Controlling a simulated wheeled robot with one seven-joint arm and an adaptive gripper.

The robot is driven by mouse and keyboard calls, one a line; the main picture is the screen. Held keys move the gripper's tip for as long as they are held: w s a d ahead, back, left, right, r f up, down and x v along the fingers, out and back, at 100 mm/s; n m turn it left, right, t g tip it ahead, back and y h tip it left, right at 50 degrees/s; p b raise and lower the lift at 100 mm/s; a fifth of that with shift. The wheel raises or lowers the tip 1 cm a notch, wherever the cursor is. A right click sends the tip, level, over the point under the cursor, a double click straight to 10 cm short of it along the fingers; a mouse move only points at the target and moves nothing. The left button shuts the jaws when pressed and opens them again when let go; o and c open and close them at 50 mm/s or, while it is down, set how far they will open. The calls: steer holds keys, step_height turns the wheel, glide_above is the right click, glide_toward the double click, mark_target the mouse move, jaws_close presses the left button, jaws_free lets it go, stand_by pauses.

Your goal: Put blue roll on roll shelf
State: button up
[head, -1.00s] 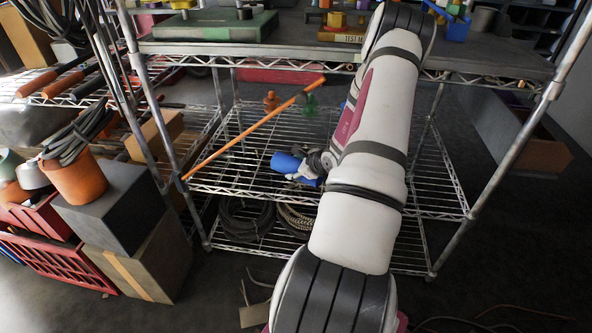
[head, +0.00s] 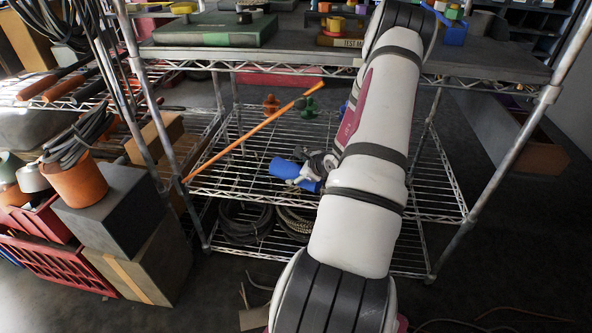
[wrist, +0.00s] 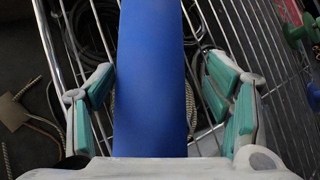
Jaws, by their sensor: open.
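The blue roll (head: 283,169) lies on the lower wire shelf (head: 228,186) of the rack in the head view, partly covered by my gripper. In the wrist view, the blue roll (wrist: 150,80) runs from the bottom middle to the top edge. My gripper (wrist: 161,82) is open, with teal-padded fingers on either side of the roll and visible gaps between pads and roll. In the head view, my gripper (head: 308,178) is at the roll, low over the shelf. I cannot tell which shelf is the roll shelf.
A long orange stick (head: 250,133) slants across the shelf's left side. An orange (head: 271,104) and a green piece (head: 309,108) stand behind. Coiled cables (head: 245,222) lie below. The upper shelf (head: 300,55) and rack posts surround my arm. Bare wire shows on the right.

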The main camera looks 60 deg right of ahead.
mark_target(313, 185)
steer(key=p+v, duration=0.2)
steer(key=v, duration=0.8)
steer(key=shift+s+r, duration=0.15)
steer(key=shift+r, duration=0.05)
stand_by(0.3)
